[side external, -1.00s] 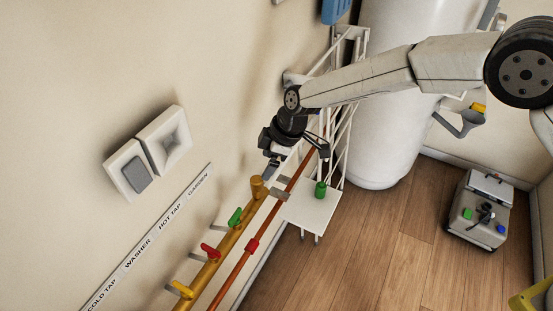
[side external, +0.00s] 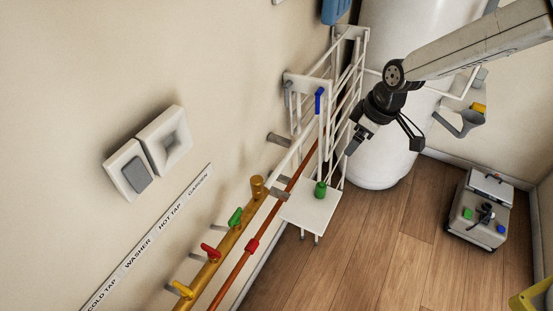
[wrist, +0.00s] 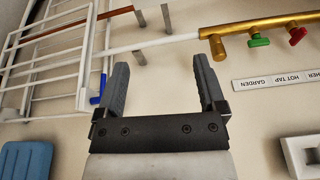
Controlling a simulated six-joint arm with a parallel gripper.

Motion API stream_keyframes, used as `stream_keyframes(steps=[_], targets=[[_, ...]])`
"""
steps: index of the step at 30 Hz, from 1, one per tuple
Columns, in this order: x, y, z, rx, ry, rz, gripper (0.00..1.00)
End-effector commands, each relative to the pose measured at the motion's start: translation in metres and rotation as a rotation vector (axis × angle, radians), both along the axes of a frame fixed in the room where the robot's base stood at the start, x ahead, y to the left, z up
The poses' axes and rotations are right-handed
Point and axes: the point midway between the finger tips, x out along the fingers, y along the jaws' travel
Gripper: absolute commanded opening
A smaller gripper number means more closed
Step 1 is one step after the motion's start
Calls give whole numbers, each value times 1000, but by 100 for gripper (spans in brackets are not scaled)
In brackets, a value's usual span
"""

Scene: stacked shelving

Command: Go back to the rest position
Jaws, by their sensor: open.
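My gripper (side external: 384,146) is in the air to the right of the white rack, in front of the white cylinder, pointing down. In the wrist view the two fingers of my gripper (wrist: 164,82) stand wide apart with nothing between them. A blue valve handle (side external: 319,100) on the pipework shows left of my gripper, apart from it. The blue handle also shows in the wrist view (wrist: 99,92), left of the fingers.
The white rack (side external: 345,75) and a brass pipe (side external: 228,243) with green, red and yellow handles run along the wall. A small shelf (side external: 308,212) carries a green object (side external: 320,189). A grey wheeled box (side external: 480,208) stands on the floor at right. Open floor lies between.

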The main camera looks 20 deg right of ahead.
Motion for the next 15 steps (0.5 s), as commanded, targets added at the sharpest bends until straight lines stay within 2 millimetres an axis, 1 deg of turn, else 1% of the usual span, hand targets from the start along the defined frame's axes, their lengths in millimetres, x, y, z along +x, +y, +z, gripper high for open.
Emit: stream_keyframes(steps=[1, 6, 11, 15], targets=[[-9, -17, 5, -4, 2, -52, 89], [-44, -63, 14, -18, 15, -221, 89], [-83, -101, 20, -28, 23, -376, 89], [-119, -129, 21, -31, 28, -507, 89]])
